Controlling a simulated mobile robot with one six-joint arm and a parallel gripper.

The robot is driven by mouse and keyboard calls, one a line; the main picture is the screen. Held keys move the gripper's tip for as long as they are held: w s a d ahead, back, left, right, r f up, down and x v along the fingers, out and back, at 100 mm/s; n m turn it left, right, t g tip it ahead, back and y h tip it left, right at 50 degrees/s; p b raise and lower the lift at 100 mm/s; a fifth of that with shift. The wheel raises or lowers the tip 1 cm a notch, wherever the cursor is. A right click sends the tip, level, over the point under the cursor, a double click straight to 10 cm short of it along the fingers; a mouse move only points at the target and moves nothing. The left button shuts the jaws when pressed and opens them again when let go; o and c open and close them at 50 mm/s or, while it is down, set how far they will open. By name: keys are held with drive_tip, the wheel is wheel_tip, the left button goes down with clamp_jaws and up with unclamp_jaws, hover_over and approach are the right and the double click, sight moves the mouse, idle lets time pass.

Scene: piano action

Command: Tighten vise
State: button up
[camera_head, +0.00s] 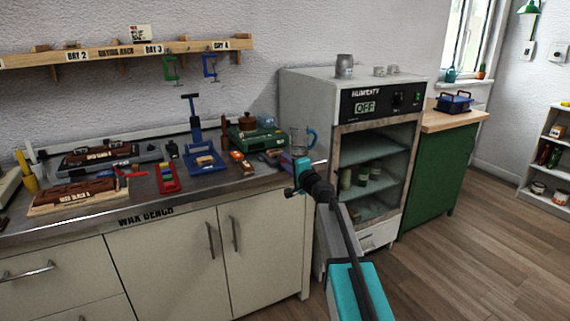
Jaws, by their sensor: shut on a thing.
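My gripper (293,181), teal with a black wrist, is at the front right corner of the steel-topped wax bench (262,184). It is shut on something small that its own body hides. A low grey-blue object (285,161) lies just behind and left of it, partly covered; it may be the vise, but I cannot tell. The vise's jaws and handle cannot be made out. A blue upright press-like tool (205,160) stands farther left on the bench.
A green box-shaped device (258,138), a red tray (167,179) and brown blocks on boards (75,195) crowd the bench. An open humidity cabinet (370,152) stands close to the right of my gripper. Wooden floor (480,240) is clear at the right.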

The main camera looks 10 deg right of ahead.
drive_tip(key=m+p, duration=0.1)
drive_tip(key=m, duration=0.4)
drive_tip(key=shift+r+m, duration=0.1)
drive_tip(key=shift+m, duration=0.2)
drive_tip(key=m+p, duration=0.3)
drive_tip(key=m, duration=0.2)
drive_tip(key=shift+d+r, duration=0.1)
drive_tip(key=m+p, duration=0.4)
drive_tip(key=m, duration=0.2)
drive_tip(key=shift+m, duration=0.3)
drive_tip(key=shift+d+m+p, duration=0.1)
drive_tip(key=shift+m+p, duration=1)
drive_tip(key=shift+m, duration=0.6)
drive_tip(key=o, duration=1.1)
drive_tip(key=shift+c, duration=0.2)
drive_tip(key=shift+s, duration=0.1)
drive_tip(key=b+v, duration=0.1)
drive_tip(key=v, duration=1.2)
drive_tip(key=shift+s, duration=0.25)
drive_tip(key=shift+d, duration=0.1)
